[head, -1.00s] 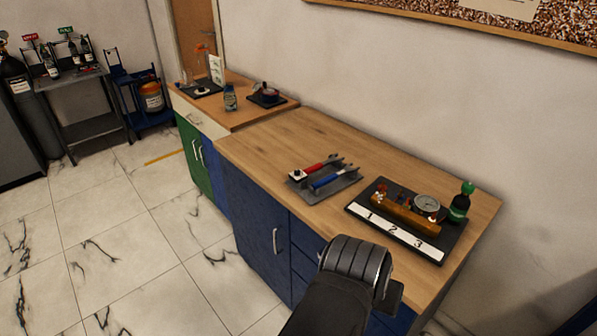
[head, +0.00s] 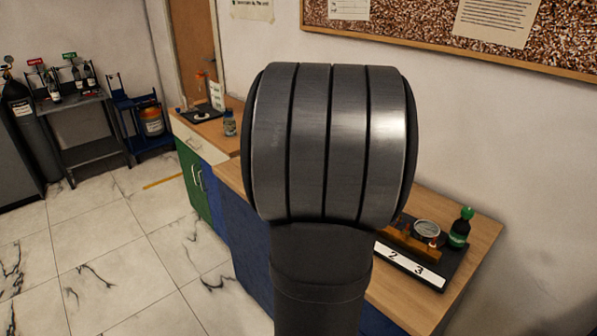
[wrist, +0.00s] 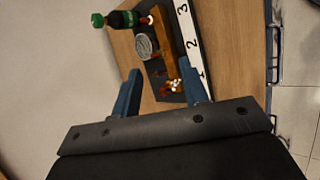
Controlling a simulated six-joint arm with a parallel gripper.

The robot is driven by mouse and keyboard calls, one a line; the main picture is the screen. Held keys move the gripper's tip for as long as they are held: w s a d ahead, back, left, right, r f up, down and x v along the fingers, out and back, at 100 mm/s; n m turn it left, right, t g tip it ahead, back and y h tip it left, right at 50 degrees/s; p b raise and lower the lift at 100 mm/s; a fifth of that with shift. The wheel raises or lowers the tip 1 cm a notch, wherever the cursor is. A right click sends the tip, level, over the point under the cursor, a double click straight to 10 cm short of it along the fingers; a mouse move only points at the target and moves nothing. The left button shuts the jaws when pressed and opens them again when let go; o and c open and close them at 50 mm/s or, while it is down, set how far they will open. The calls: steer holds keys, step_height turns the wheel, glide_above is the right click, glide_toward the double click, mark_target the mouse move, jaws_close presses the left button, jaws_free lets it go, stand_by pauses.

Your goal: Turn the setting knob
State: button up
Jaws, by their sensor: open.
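The gauge rig is a dark board with a brass-coloured block (head: 408,241), a round dial gauge (head: 426,230) and a white strip numbered 1, 2, 3 (head: 411,264). My arm hides its left part in the head view. In the wrist view, the block (wrist: 163,43), the gauge (wrist: 144,47) and the strip (wrist: 188,38) show beyond my gripper (wrist: 160,68). Its blue fingers are apart and empty. Small red and white fittings (wrist: 172,87) show between the fingers, near the 1; I cannot tell which part is the setting knob.
A dark bottle with a green cap (head: 460,227) stands at the rig's right end. A second bench at the back left holds a small jar (head: 230,124). The wall with a cork board (head: 425,20) rises behind.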

steer(key=w+a+f+n+t+h, duration=0.15)
steer(key=w+a+f+n, duration=0.35)
steer(key=a, duration=0.7)
steer(key=w+a+f+n+t, duration=0.1)
steer(key=w+a+n+t, duration=0.2)
steer(key=a+n, duration=0.65)
steer(key=w+a+f+n+t+h, duration=0.1)
steer(key=w+a+f+n+t, duration=0.2)
steer(key=a, duration=1.1)
steer(key=shift+n+y, duration=0.25)
steer(key=shift+n, duration=0.2)
steer(key=x, duration=1.7)
steer(key=shift+w+r, duration=0.15)
steer(key=shift+w, duration=0.25)
steer(key=shift+c, duration=0.4)
jaws_close()
